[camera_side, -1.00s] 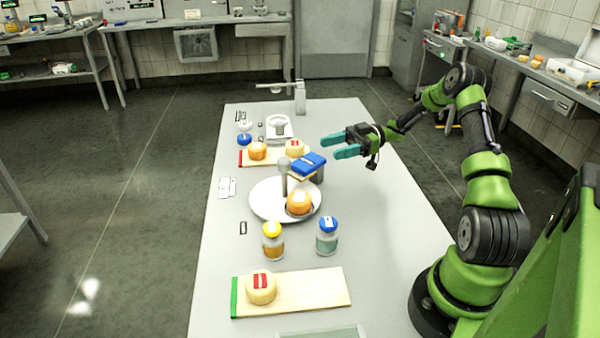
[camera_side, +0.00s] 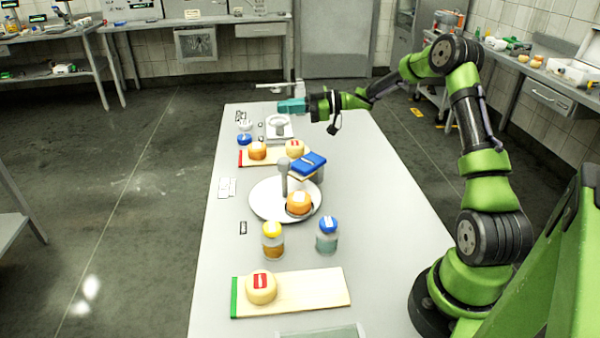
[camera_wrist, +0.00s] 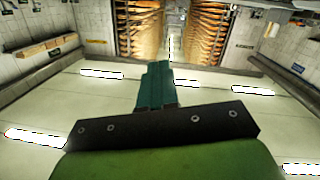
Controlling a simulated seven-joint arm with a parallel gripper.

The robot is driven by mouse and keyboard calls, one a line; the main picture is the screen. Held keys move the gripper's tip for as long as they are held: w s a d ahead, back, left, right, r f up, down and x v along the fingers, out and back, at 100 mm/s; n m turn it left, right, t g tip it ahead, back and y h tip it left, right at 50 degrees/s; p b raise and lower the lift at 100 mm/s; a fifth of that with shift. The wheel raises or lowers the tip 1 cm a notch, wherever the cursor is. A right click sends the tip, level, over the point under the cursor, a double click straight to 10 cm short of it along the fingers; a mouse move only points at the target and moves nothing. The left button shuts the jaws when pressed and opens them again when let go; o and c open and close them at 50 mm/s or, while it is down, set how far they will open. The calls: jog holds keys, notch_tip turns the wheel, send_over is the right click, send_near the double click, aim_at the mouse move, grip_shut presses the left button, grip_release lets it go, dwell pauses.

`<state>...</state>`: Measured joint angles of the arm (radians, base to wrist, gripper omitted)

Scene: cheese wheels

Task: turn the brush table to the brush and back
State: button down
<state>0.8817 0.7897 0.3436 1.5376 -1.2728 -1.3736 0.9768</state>
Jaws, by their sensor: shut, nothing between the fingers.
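The brush table is a white round plate (camera_side: 262,207) in the middle of the bench, with a grey upright peg (camera_side: 284,178) on its left part. A blue block with a tan underside (camera_side: 309,163), apparently the brush, is at the plate's back right edge. My gripper (camera_side: 292,106) is at the far end of the bench, well behind the plate, with teal fingers shut and empty. The shut fingers also show in the wrist view (camera_wrist: 155,84); no task object shows there.
A tap (camera_side: 299,92) stands close behind my gripper, and a white square dish (camera_side: 279,134) is below it. A back board (camera_side: 274,160) holds two cheeses. Two jars (camera_side: 273,240) (camera_side: 327,236) and a front board (camera_side: 315,290) stand nearer. The bench's right side is clear.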

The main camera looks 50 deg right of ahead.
jog(key=w+a+f+g+h, duration=0.2)
jog(key=w+a+h, duration=0.55)
jog(key=h, duration=0.45)
jog(key=s+a+n+g+h, duration=0.2)
jog(key=s+a+g, duration=0.5)
jog(key=s, duration=0.4)
jog(key=s+a+n+g+h, duration=0.15)
jog(key=s+a+g, duration=0.35)
jog(key=s+a, duration=0.5)
jog(key=shift+n+y, duration=0.25)
jog(key=shift+n, duration=0.2)
jog(key=x, duration=1.5)
jog(key=shift+s+f, duration=0.1)
jog(key=shift+s, duration=0.05)
